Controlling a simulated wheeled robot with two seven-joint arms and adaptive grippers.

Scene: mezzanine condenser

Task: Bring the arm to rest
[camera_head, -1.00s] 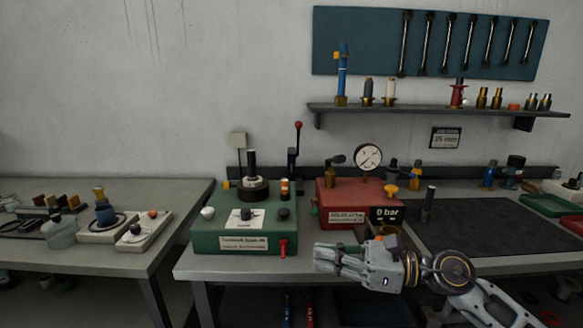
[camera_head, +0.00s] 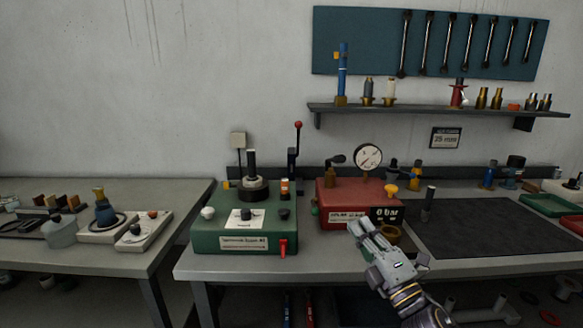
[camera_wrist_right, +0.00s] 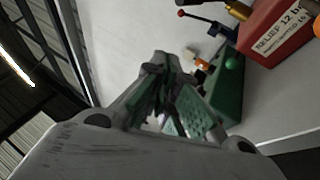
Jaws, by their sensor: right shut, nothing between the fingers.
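My right gripper (camera_head: 364,229) is shut and empty in the head view. It hangs in front of the red box, near the bench's front edge, and points up and to the left. In the right wrist view its fingers (camera_wrist_right: 160,85) are together with nothing between them. My left gripper is in no view.
A green box (camera_head: 220,236) with a red lever and a red box (camera_head: 345,190) with a gauge (camera_head: 368,157) stand on the bench. A dark mat (camera_head: 490,228) lies right. A shelf (camera_head: 430,109) hangs above.

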